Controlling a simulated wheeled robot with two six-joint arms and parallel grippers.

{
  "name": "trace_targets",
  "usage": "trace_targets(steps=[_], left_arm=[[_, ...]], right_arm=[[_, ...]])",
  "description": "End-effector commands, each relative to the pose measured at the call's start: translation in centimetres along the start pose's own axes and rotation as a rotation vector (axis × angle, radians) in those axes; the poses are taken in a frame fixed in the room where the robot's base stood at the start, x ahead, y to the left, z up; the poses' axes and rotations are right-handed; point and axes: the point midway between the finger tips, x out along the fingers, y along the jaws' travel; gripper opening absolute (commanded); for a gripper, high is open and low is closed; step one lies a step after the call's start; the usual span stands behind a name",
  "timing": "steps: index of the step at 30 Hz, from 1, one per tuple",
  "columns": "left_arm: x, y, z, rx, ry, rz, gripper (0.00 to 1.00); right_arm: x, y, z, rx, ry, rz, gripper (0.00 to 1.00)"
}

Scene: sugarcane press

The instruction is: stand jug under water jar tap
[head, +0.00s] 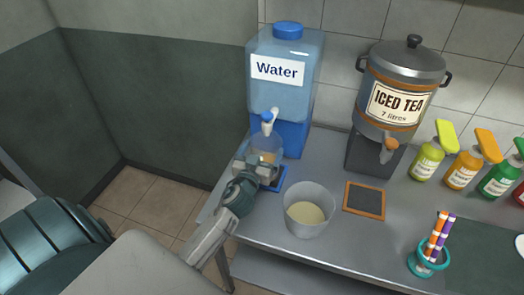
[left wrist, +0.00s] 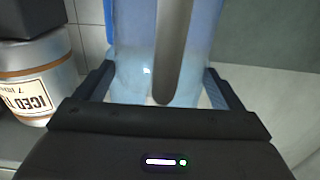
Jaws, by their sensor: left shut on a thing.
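The water jar (head: 284,95) is a clear blue tank with a blue lid and a "Water" label, on a blue stand. Its white tap with a blue top (head: 268,122) points down at the front. A clear jug (head: 266,147) is directly below the tap, looking about upright. My left gripper (head: 261,169) is shut on the jug from the front. In the left wrist view, the jug (left wrist: 130,75) is between the fingers (left wrist: 160,95), with a grey upright bar in front of it. The gripper hides the jug's lower part, so I cannot tell whether its base touches down. My right gripper is not in view.
A blue tray (head: 281,180) shows by the gripper. A clear tub (head: 309,212) with pale contents, a small framed slate (head: 364,199) and the iced tea urn (head: 397,95) stand to the right. Several sauce bottles and a teal straw cup (head: 428,261) are further right.

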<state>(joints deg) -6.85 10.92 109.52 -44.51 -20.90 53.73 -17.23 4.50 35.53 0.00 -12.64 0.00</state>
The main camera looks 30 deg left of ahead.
Motion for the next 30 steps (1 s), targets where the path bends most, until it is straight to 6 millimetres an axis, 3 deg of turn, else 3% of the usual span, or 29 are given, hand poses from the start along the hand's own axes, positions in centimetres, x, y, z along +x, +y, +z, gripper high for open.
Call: trace_targets(steps=[9, 10, 12, 21, 26, 30], left_arm=[[0.0, 0.0, 0.2, -0.001, 0.002, 0.001, 0.34], [0.0, 0.0, 0.3, -0.001, -0.001, 0.0, 0.91], [0.0, 0.0, 0.2, -0.001, -0.001, 0.0, 1.0], [0.0, 0.0, -0.2, 0.0, -0.001, 0.0, 1.0], [-2.5, 0.0, 0.5, -0.002, -0.003, 0.0, 1.0], [-5.7, 0.0, 0.6, -0.002, -0.003, 0.0, 1.0]], right_arm=[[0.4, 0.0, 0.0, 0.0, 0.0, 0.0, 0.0], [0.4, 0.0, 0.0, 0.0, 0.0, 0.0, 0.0], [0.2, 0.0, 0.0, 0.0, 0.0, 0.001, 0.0], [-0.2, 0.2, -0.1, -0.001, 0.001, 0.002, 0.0], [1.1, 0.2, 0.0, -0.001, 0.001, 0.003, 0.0], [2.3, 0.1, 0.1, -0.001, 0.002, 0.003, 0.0]])
